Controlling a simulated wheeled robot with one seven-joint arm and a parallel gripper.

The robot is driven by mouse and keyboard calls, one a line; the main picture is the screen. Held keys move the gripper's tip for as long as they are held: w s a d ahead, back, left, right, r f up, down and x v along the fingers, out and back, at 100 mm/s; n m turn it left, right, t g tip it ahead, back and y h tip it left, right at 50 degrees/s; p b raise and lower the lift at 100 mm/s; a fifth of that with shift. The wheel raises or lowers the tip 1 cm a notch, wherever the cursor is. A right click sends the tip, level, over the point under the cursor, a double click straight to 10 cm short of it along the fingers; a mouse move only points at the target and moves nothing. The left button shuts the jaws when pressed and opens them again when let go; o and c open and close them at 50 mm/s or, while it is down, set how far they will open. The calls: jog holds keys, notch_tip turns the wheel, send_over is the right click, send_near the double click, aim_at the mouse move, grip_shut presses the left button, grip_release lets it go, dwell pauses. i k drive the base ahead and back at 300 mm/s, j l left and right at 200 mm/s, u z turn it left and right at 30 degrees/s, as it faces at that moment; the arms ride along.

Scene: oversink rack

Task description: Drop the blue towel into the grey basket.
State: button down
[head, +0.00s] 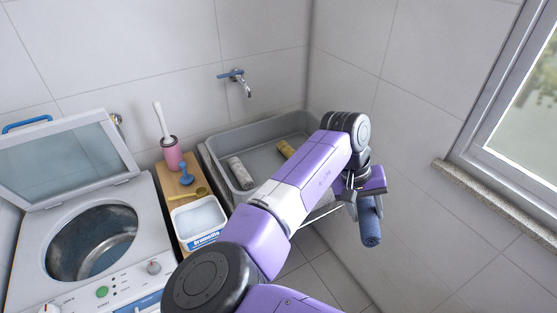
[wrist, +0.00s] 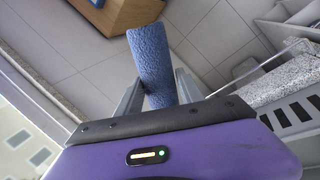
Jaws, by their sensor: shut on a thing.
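The rolled blue towel (head: 369,224) hangs below my gripper (head: 364,198), to the right of the sink and close to the right wall. In the wrist view the towel (wrist: 150,58) is pinched between the two fingers (wrist: 158,92) and sticks out beyond them, above the floor. My gripper is shut on it. A grey slotted wall (wrist: 292,116) shows at the right edge of the wrist view. It looks like a basket side, but most of it is out of frame. In the head view my arm covers the area where it would be.
A grey sink (head: 262,133) against the back wall holds a pale roll (head: 241,172) and a yellow roll (head: 287,149). A washing machine (head: 90,235) with its lid up stands left. A wooden board (head: 172,185) carries a pink brush holder (head: 172,155). The window ledge (head: 500,205) is right.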

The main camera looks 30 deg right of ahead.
aim_at(256, 168)
jog(key=i, duration=1.5)
